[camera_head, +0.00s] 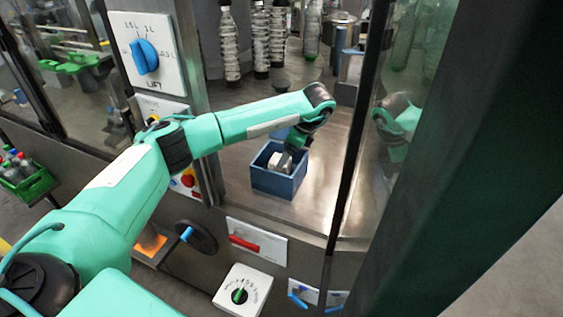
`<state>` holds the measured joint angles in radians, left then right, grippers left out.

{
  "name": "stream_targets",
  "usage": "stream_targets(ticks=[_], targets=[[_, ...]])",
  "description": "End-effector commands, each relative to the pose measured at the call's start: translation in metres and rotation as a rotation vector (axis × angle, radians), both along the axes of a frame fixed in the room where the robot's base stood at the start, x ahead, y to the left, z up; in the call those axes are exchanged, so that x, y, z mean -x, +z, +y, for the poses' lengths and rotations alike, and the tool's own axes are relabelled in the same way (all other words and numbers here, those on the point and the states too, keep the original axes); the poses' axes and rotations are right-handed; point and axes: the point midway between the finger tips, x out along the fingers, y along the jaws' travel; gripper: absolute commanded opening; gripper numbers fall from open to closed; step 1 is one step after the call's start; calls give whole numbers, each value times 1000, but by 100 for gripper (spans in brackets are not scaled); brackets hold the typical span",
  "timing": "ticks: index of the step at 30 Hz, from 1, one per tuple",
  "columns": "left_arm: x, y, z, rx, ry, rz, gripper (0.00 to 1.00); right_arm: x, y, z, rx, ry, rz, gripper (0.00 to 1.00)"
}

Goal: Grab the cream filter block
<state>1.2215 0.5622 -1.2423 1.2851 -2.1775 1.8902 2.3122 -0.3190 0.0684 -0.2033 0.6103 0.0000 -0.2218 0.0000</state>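The cream filter block (276,162) sits inside a small open blue bin (276,184) on the metal deck of the machine. My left arm comes in from the left and reaches through the opening. My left gripper (289,158) points down into the bin, at the right side of the block. The fingers are dark and small, partly hidden by the wrist and the bin wall. I cannot tell whether they touch the block or are open or shut. My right gripper is not in view.
Clear bottles (229,45) stand behind the bin at the back. A glass panel (400,110) on the right reflects my arm. A panel with a blue knob (145,57) stands at the left of the opening. The metal deck (320,190) right of the bin is free.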

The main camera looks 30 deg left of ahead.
Motion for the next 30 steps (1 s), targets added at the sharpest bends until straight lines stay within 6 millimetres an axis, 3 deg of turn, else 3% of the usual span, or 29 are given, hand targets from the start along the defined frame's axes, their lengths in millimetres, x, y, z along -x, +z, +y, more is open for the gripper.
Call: stream_targets(ticks=[4, 10, 20, 30], targets=[[1, -17, 8, 0, 2, 0, 80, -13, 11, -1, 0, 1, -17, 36], [1, -26, 13, 0, 1, 0, 80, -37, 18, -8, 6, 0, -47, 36], [1, -57, 31, 0, 2, 2, 80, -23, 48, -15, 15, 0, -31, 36], [1, -71, 35, 2, 0, -1, 80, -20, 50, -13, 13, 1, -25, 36]])
